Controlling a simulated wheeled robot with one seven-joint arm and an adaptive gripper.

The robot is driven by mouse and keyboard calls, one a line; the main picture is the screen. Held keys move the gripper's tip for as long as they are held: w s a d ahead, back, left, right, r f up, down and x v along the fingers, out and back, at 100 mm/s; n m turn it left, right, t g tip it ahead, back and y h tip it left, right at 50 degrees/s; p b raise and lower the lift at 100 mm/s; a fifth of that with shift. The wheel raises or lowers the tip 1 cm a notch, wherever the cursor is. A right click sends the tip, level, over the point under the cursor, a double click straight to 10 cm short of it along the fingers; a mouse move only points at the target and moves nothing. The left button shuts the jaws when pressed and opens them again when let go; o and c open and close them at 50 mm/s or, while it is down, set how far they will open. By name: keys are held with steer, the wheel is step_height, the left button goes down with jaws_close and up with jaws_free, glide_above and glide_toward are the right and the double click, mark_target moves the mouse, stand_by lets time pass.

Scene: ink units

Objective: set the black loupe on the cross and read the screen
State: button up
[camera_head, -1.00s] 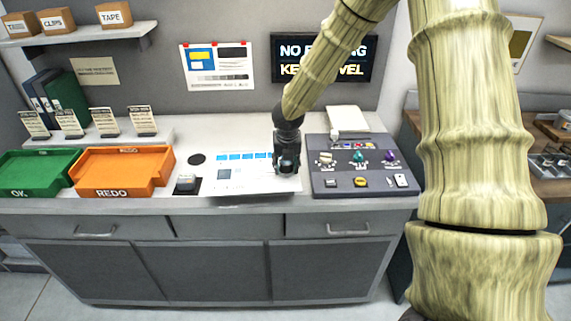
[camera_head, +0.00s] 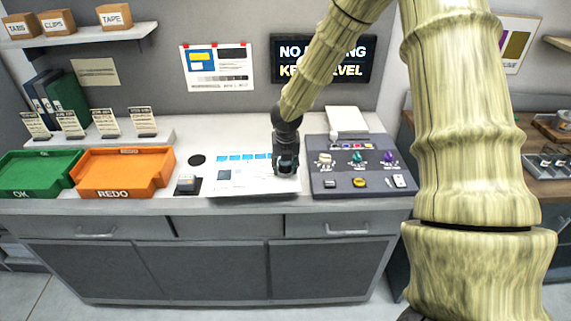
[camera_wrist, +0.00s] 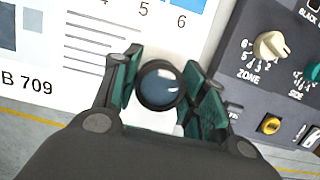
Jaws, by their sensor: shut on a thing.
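My gripper (camera_head: 286,168) is over the right end of the white printed sheet (camera_head: 235,182). In the wrist view its two green-padded fingers (camera_wrist: 164,92) are shut on the black loupe (camera_wrist: 161,86), a round black ring with a bluish lens. The cross is not visible. The grey control panel (camera_head: 322,182) has coloured knobs, including a cream ZONE knob (camera_wrist: 270,46), and a yellow button (camera_wrist: 270,125). The wall screen (camera_head: 350,71) is partly hidden by my arm.
A green OK tray (camera_head: 28,192) and an orange REDO tray (camera_head: 150,186) stand on the left. A small grey-black device (camera_head: 187,184) sits left of the sheet. A white pad (camera_head: 346,120) lies behind the panel.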

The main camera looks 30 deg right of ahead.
steer(key=shift+f, duration=0.25)
stand_by(0.5)
steer(key=shift+r, duration=0.1)
stand_by(0.6)
steer(key=shift+r+p, duration=1.5)
steer(key=shift+p, duration=0.6)
steer(key=shift+f, duration=0.1)
